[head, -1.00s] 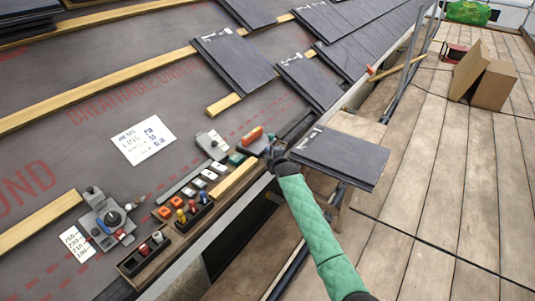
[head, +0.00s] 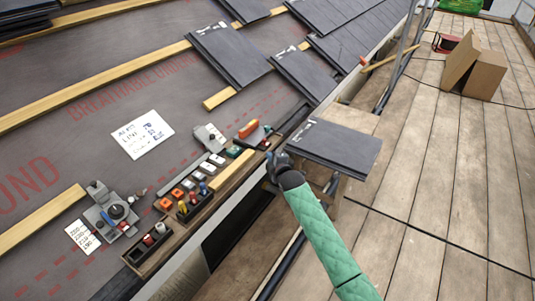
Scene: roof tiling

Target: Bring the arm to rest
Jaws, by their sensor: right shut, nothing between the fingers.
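My right arm, in a green quilted sleeve, reaches up from the bottom right in the head view. Its dark right gripper (head: 272,163) is shut and empty. It is just right of the long wooden tool tray (head: 219,192) along the roof's lower edge and at the left end of a dark slate tile stack (head: 335,149) on a wooden stand. Whether it touches either cannot be told. My left gripper is out of view.
The tray area holds an orange-handled tool (head: 249,129), coloured blocks and a grey gauge device (head: 110,212). A white note (head: 142,134) lies on the membrane. Laid tiles (head: 228,55) are above. A cardboard box (head: 484,74) stands on the plank deck (head: 433,190), which is largely clear.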

